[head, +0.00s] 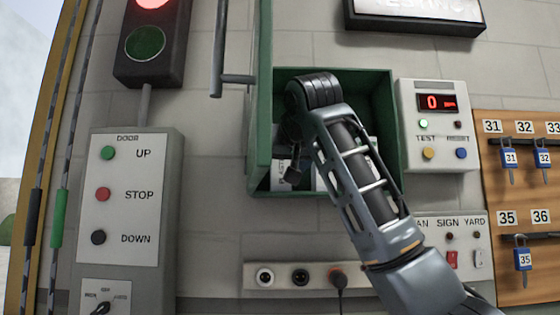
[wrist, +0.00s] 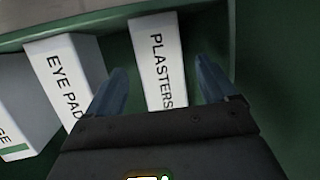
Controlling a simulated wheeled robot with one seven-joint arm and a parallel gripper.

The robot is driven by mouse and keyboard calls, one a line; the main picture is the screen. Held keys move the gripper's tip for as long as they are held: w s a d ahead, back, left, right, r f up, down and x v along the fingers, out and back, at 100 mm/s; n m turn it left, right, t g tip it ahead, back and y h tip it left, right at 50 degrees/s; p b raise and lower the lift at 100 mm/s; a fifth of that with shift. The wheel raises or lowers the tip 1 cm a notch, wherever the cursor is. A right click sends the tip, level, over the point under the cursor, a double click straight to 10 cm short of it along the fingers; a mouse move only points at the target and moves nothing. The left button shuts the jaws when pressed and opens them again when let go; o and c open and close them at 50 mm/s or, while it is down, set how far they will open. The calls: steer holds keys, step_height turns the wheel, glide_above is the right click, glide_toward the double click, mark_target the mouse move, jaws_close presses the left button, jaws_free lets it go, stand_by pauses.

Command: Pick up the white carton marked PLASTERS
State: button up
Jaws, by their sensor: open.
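The white carton marked PLASTERS (wrist: 158,62) stands in a green cabinet (head: 390,130), seen in the wrist view between the fingers of my gripper (wrist: 160,92). The gripper is open, with one blue finger on each side of the carton. Whether either finger touches it I cannot tell; a narrow gap shows on the right. The carton's lower end is hidden behind the gripper body.
A white carton marked EYE PAD (wrist: 62,75) stands close left of the left finger. Another white carton (wrist: 22,110) is further left. The cabinet's green side wall (wrist: 275,80) is on the right. A test box (head: 433,125) and a key board (head: 515,220) are outside, to the right.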

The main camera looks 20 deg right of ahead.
steer(key=shift+x, duration=1.2)
steer(key=shift+c, duration=0.4)
steer(key=c, duration=1)
steer(key=shift+c, duration=0.5)
steer(key=shift+r, duration=0.15)
